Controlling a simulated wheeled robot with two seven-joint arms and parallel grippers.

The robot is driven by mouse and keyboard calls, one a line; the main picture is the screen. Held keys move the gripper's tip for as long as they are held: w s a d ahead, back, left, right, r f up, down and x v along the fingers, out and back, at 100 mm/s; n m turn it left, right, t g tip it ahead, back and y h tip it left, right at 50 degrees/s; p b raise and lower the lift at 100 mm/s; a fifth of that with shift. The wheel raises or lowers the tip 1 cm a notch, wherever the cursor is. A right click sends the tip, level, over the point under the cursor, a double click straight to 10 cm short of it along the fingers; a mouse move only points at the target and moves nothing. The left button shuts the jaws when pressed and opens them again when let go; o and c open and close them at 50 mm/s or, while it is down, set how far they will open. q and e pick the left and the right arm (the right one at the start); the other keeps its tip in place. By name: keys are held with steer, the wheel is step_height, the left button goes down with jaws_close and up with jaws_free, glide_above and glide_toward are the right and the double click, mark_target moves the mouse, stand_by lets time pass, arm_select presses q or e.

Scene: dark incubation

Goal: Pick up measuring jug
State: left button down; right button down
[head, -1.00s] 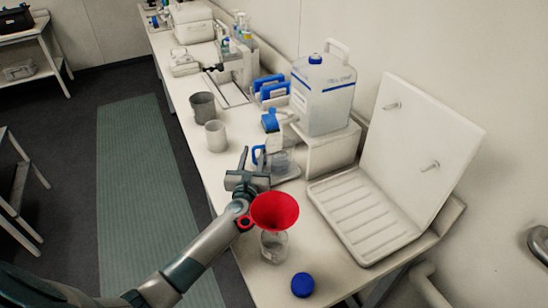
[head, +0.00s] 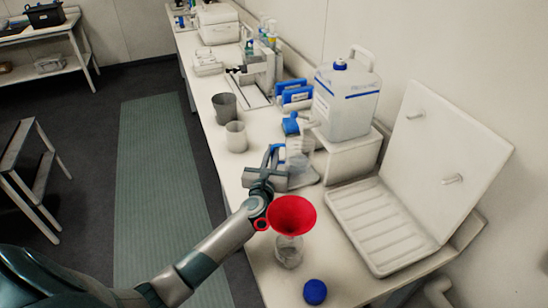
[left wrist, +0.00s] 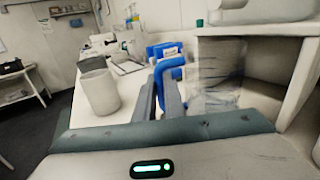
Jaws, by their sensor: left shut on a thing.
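The measuring jug (head: 301,158) is clear with a blue handle on its left side, and it stands upright at the bench's middle, by the white stand. It also shows in the left wrist view (left wrist: 220,78), with its blue handle (left wrist: 163,72) in front of the fingers. My left gripper (head: 271,160) is shut on the handle, its fingers close together on it. In the left wrist view the fingers (left wrist: 158,101) hide part of the handle. Whether the jug's base touches the surface below is hard to tell. My right gripper is in neither view.
A red funnel (head: 292,214) sits in a clear bottle (head: 289,252) close to my left wrist. A blue cap (head: 315,292) lies in front. A white container (head: 346,98) stands on the stand behind the jug. A white drying rack (head: 378,226) is right.

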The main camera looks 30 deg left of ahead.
arm_select(q)
steer(key=shift+r, duration=0.85)
steer(key=s+a+b, duration=0.5)
steer(key=s+a, duration=0.7)
steer(key=s, duration=0.1)
steer(key=shift+s, duration=0.25)
